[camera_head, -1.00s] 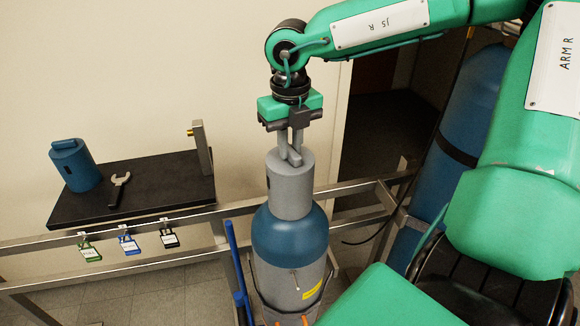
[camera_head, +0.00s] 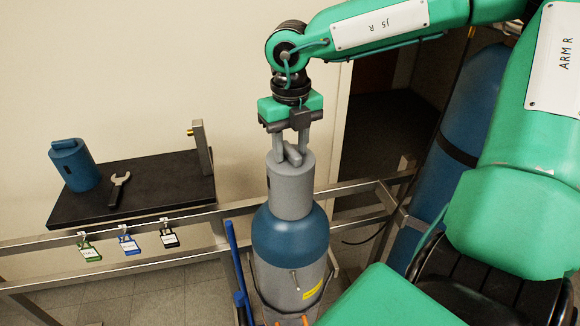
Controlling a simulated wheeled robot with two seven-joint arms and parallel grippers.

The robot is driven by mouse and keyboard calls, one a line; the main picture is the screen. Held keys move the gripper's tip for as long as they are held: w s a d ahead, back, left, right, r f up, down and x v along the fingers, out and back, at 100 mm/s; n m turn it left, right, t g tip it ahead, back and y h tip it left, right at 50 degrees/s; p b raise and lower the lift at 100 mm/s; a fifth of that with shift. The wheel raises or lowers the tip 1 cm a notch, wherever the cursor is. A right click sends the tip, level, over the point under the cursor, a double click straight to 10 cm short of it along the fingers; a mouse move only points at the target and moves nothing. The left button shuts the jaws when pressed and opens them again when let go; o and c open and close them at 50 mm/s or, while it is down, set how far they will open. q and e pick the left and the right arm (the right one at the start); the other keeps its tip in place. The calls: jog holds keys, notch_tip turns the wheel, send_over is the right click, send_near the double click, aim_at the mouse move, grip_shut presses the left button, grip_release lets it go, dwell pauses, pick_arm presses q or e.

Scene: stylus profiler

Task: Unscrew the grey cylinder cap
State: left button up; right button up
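The grey cylinder cap (camera_head: 290,187) sits upright on top of a blue-shouldered grey gas cylinder (camera_head: 289,237). A raised grey bar (camera_head: 292,155) stands on the cap's top. My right gripper (camera_head: 290,150) points down from above, directly over the cap. Its two fingers are spread apart, one on each side of the bar, with visible gaps, and it holds nothing. I cannot tell exactly how far down beside the bar the tips reach. My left gripper is not in view.
Another blue cylinder (camera_head: 470,110) stands at right, and a blue bar (camera_head: 236,265) is beside the grey cylinder.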

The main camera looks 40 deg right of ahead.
jog(key=shift+r+p, duration=1.2)
jog(key=shift+r, duration=2.3)
